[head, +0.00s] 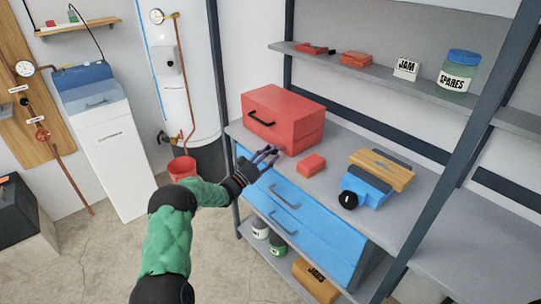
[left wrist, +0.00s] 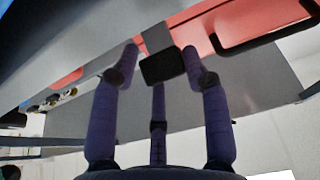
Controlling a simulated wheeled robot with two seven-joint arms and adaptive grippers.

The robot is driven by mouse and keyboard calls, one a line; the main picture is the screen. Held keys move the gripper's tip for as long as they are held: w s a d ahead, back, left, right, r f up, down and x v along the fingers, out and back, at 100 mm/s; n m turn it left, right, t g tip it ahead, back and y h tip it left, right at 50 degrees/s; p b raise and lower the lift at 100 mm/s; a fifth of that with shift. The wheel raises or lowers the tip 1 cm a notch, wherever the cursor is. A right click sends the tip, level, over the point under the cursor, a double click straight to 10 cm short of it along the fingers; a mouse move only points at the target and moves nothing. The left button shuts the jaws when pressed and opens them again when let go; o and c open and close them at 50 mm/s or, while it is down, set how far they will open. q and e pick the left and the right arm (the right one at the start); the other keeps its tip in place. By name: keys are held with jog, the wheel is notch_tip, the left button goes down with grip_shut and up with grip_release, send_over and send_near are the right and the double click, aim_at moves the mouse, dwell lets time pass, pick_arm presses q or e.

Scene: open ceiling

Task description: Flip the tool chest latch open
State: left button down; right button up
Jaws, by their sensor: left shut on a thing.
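The red tool chest (head: 283,120) stands closed on the grey shelf top, its black handle (head: 262,119) facing me. In the left wrist view, the chest's red front (left wrist: 245,22) crosses the upper part. Its latch (left wrist: 163,66), a grey strap ending in a dark block, shows between my fingertips. My left gripper (head: 267,154) is at the chest's lower front edge, and it also shows in the left wrist view (left wrist: 163,62). Its purple fingers are shut on the latch. In the head view the fingers hide the latch. My right gripper is not in view.
A small red box (head: 312,164) lies close to the right of the chest. Blue drawers (head: 290,205) lie below the top. A dark rack post (head: 465,110) rises at the right.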

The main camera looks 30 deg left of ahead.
pick_arm(q)
jog(key=shift+a+r, duration=0.35)
jog(key=shift+a, duration=0.15)
jog(key=c, duration=0.8)
grip_release()
jog(key=shift+o, duration=0.2)
jog(key=shift+f, duration=0.25)
jog(key=shift+d, duration=0.1)
jog(key=v, duration=1.2)
